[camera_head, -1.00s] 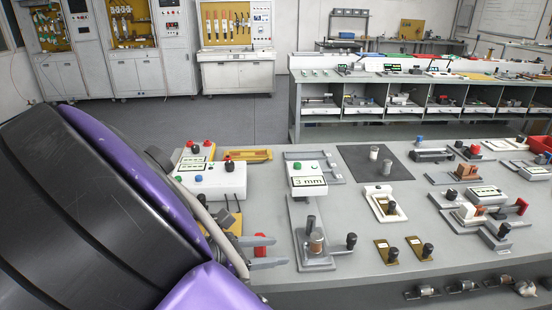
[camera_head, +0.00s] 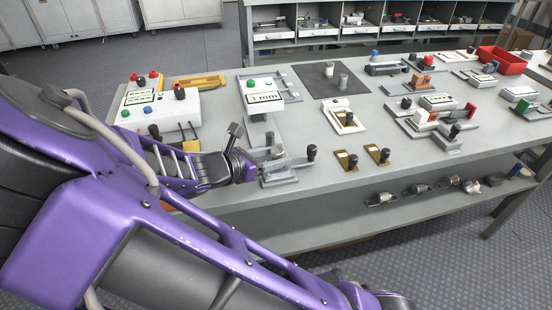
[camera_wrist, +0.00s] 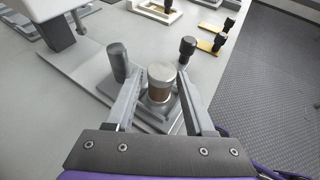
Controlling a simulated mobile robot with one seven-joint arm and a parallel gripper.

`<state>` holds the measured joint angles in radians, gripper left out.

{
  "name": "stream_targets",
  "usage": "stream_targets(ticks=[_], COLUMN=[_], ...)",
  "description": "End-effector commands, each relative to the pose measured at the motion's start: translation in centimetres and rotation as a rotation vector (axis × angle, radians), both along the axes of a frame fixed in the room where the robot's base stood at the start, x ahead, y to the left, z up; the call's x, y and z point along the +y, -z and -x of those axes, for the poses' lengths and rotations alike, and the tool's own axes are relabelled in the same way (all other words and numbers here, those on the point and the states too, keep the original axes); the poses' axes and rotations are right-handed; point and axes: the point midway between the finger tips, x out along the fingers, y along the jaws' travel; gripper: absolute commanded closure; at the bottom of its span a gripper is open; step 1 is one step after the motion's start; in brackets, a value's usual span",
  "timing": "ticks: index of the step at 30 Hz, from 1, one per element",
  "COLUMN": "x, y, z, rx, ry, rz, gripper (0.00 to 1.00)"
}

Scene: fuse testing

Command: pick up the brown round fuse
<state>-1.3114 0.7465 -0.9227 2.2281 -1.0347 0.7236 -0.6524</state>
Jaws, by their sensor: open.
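The brown round fuse (camera_wrist: 159,84) stands upright in the wrist view, a short brown cylinder with a pale metal cap. It sits on a grey metal holder (camera_wrist: 98,80). My gripper (camera_wrist: 160,90) is open, with one finger on each side of the fuse in the picture. A gap shows at both sides, and I see no grip on it. In the head view my gripper (camera_head: 262,160) is at the holder (camera_head: 283,178), and the fuse is mostly hidden there.
A grey post (camera_wrist: 118,62) stands left of the fuse and a black-knobbed post (camera_wrist: 187,50) behind it to the right. A white "3 mm" box (camera_head: 262,95) stands behind the holder. Two brass plates with black knobs (camera_head: 347,160) lie to the right. The table's front edge is close.

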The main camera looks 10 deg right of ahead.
Motion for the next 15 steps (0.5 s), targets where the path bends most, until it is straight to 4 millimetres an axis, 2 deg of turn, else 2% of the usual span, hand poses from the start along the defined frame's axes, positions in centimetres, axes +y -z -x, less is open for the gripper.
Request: stream_targets(ticks=[1, 6, 15], x=[-0.8, -2.7, -3.3], y=[0.7, 1.6, 1.7], z=[-0.3, -1.4, -1.8], rx=[0.000, 0.000, -0.001], ry=[0.003, 0.003, 0.000], rz=[0.005, 0.002, 0.000], gripper=[0.46, 0.46, 0.46])
